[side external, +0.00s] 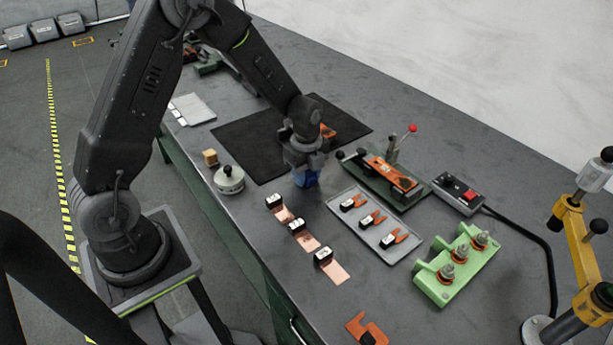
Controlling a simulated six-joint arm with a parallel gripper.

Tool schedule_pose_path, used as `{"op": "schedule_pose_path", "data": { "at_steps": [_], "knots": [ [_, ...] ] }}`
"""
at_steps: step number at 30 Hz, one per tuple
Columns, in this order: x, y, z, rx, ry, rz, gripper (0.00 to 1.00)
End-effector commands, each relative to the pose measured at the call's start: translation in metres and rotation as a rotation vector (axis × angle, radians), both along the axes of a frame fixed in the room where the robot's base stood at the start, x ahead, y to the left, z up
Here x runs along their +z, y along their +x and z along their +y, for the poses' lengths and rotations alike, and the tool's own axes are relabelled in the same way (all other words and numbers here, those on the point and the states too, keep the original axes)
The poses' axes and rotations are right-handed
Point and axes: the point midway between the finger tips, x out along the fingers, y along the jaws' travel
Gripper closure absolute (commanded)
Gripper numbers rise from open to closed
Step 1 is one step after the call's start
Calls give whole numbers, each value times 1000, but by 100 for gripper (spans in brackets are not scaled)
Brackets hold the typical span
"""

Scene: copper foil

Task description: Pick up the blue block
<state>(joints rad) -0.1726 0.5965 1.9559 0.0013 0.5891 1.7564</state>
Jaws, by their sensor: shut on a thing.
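The blue block (306,179) is at the lower end of my gripper (305,168), near the front edge of the black mat. My gripper points down and is shut on the block. Only the lower part of the block shows; the gripper hides its top. I cannot tell whether the block touches the table or hangs just above it.
The black mat (245,135) lies behind, with an orange piece (327,131) on it. Copper foil strips (306,241) with black holders lie in front. A grey tray (392,256) of orange clips, a green fixture (458,266) and a toggle clamp (392,175) stand right. A round dial (229,180) and wooden block (210,157) are left.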

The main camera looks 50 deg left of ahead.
Motion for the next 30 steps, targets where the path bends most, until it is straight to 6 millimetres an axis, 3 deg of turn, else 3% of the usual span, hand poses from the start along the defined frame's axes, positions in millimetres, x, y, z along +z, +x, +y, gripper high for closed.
{"op": "schedule_pose_path", "data": {
  "at_steps": [5, 14, 19, 23, 30],
  "knots": [
    [0, 0, 0, 0, 0, 0, 88],
    [3, 0, 0, 0, 0, -2, 88],
    [18, 1, 0, 0, 0, -4, 88],
    [42, 1, 0, 0, 0, -7, 88],
    [73, -29, 45, 8, 0, -4, 88]
  ]
}}
